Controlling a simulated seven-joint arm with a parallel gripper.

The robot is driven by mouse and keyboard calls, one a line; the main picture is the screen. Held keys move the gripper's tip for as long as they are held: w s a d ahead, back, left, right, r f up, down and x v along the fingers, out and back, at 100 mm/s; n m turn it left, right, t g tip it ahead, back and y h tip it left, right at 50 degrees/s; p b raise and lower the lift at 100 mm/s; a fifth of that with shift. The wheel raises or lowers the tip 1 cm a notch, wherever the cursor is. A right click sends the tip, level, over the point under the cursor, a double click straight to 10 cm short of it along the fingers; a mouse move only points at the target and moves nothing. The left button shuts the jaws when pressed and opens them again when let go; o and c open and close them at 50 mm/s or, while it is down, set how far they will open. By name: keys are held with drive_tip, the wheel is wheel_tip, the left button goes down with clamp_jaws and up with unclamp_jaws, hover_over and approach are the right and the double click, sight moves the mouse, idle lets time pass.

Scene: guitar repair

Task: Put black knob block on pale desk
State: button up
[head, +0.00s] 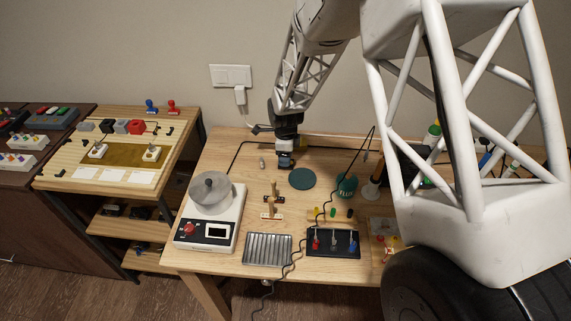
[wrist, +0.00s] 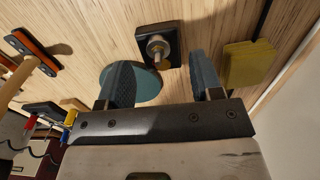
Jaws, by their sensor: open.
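The black knob block (wrist: 172,33), a dark square base with a metal knob on top, lies on the wooden workbench in the wrist view. My gripper (wrist: 158,62) is open above it, with the knob showing between the two blue-grey fingers and nothing held. In the head view my gripper (head: 285,160) points down over the back of the workbench, and I cannot make out the block there. A pale wooden desk (head: 75,176) stands to the left, with small blocks, a brown mat and white cards on it.
A dark green disc (head: 301,179) lies beside my gripper. A yellow block (wrist: 248,64) is right of the fingers in the wrist view. A white scale with a grey pan (head: 211,190), a ribbed metal tray (head: 267,249) and a black tray (head: 333,243) occupy the workbench's left and front.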

drive_tip(key=shift+f, duration=1.55)
drive_tip(key=c, duration=0.8)
drive_tip(key=shift+o, duration=0.2)
drive_tip(key=shift+r, duration=0.1)
drive_tip(key=shift+r, duration=0.4)
wheel_tip(320, 180, up, 3)
drive_tip(key=shift+f, duration=0.1)
drive_tip(key=s+d, duration=0.1)
drive_tip(key=s, duration=0.4)
drive_tip(key=s+d, duration=0.2)
drive_tip(key=s, duration=0.3)
drive_tip(key=s+d+r, duration=0.1)
drive_tip(key=s+d, duration=0.1)
drive_tip(key=s, duration=0.3)
drive_tip(key=shift+s+d+r, duration=0.1)
drive_tip(key=shift+d, duration=0.05)
